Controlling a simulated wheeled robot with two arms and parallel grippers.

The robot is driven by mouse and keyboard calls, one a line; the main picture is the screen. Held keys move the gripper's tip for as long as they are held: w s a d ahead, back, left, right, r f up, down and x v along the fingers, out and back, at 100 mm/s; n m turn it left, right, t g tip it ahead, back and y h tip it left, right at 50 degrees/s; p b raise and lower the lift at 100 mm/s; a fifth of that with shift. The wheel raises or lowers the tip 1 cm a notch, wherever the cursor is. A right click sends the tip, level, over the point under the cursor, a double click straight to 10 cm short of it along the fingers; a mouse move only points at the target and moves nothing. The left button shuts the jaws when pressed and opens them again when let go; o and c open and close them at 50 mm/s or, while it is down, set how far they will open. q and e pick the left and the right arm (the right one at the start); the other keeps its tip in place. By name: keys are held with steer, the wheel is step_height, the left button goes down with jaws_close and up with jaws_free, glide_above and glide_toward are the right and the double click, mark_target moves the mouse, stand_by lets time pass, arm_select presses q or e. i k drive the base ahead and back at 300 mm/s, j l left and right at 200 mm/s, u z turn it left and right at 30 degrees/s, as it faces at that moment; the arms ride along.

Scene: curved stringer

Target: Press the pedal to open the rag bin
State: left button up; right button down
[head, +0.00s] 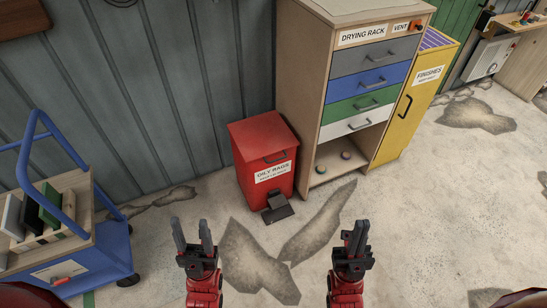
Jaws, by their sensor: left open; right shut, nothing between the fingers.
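The red rag bin (255,160), labelled OILY RAGS, stands on the floor against the wall, left of the drying rack. Its red lid (262,135) is down, with a dark handle on the front. The dark pedal (279,207) sticks out at the foot of the bin's front. My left gripper (192,232) is open and empty, in front of the bin and to the left of the pedal in the picture. My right gripper (356,236) is shut and empty, to the right of the pedal. Neither gripper touches the bin or pedal.
The wooden drying rack (305,90) with several coloured drawers stands right of the bin, beside a yellow finishes cabinet (411,100). A blue cart (85,262) stands at the left. The concrete floor in front of the bin is clear, with dark stains.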

mark_target(277, 202)
steer(key=i+j+z, duration=0.15)
steer(key=i+j, duration=0.3)
steer(key=i+j+z, duration=0.15)
steer(key=i+j, duration=0.3)
steer(key=j, duration=0.15)
steer(key=i+j+z, duration=0.1)
steer(key=i+j, duration=0.3)
steer(key=j, duration=0.2)
